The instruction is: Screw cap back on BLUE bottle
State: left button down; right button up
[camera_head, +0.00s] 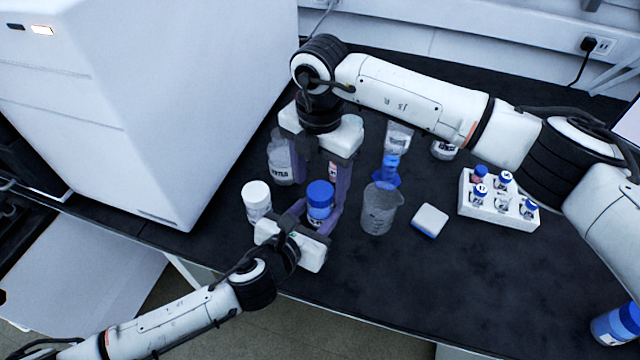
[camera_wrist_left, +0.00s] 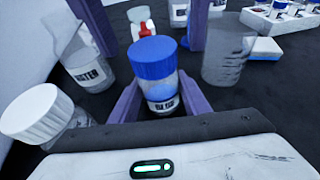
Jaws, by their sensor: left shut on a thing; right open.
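The blue bottle (camera_head: 320,198) stands upright with a blue cap (camera_wrist_left: 152,57) on its top. In the left wrist view the cap looks level; whether it is tight cannot be told. My left gripper (camera_head: 317,214) is shut on the bottle's body below the cap, its purple fingers on both sides. The bottle's base is hidden. My right gripper (camera_head: 322,180) is open and points down from above. Its two purple fingers are spread wide around the cap's left and right in the head view, apart from it. In the left wrist view they show behind the cap.
A white-capped bottle (camera_head: 256,195) stands close left, a clear labelled container (camera_head: 281,163) behind it. A beaker (camera_head: 379,212) stands close right. Beyond are a blue-based cylinder (camera_head: 389,165), a white block (camera_head: 429,219) and a vial rack (camera_head: 500,211).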

notch_tip(320, 180, up, 10)
jog(key=shift+r, duration=0.15)
pick_arm(q)
jog(key=c, duration=0.9)
grip_release()
jog(key=v, duration=1)
jog(key=shift+s+a+p, duration=0.15)
jog(key=shift+s+p, duration=0.05)
jog(key=shift+p, duration=0.2)
pick_arm(e)
jog(key=shift+r, duration=0.4)
